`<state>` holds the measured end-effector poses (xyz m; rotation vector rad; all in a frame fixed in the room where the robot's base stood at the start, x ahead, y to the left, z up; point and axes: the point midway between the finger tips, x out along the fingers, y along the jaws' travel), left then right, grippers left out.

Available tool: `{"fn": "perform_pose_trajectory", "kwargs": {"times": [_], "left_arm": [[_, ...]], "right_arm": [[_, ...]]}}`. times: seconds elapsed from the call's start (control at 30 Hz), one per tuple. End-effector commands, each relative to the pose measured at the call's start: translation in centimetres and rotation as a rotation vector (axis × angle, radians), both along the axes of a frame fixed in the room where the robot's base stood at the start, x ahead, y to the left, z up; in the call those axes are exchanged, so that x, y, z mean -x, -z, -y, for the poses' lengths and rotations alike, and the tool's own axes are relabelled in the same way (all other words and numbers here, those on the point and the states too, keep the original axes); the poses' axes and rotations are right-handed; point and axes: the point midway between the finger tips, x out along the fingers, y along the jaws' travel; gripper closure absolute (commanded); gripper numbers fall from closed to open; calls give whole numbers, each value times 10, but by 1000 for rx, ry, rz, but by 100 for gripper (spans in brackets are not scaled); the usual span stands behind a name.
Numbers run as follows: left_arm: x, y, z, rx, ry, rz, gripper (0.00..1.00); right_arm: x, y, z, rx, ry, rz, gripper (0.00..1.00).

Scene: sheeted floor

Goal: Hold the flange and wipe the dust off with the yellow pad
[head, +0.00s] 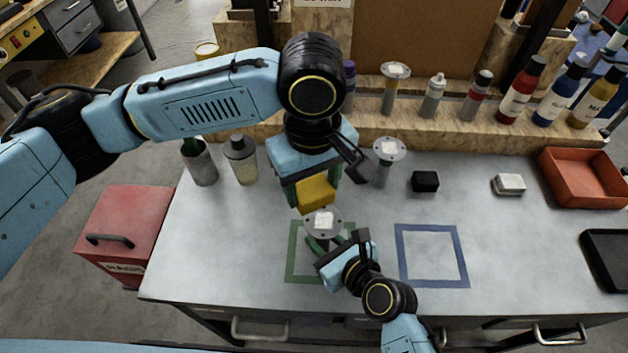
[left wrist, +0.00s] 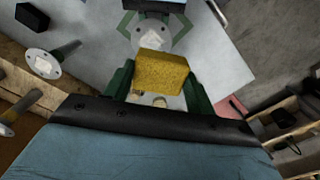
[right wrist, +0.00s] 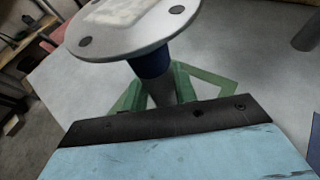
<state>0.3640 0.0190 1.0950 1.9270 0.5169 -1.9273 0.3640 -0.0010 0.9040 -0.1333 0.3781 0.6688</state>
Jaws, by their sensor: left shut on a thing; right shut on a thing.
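My left gripper (head: 310,190) is shut on the yellow pad (head: 317,191), which hangs just above and slightly behind the held flange. The left wrist view also shows the pad (left wrist: 162,70) between the green fingers. My right gripper (head: 322,245) is shut on the stem of a grey flange (head: 335,219), holding it upright over the green square outline (head: 293,265). In the right wrist view, the flange disc (right wrist: 165,32) has bolt holes and a pale dust patch (right wrist: 118,10) on top. A small gap seems to separate pad and disc.
Another flange (head: 389,149) with a pale patch stands behind, right of the left gripper; a third (head: 396,70) is on the shelf. A black block (head: 425,181), a white-topped block (head: 509,184) and a red tray (head: 585,178) lie right. The blue square outline (head: 432,283) is empty.

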Motion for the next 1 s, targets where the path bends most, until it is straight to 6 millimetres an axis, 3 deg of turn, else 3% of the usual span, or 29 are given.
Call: {"fn": "perform_pose_trajectory", "kwargs": {"times": [0.63,0.7,1.0], "left_arm": [[0,58,0,-1,-1,0,66],[0,71,-1,-2,-2,-4,66],[0,71,29,1,0,0,69]], "right_arm": [[0,0,0,0,-1,0,100],[0,0,0,0,-1,0,100],[0,0,0,0,0,0,100]]}}
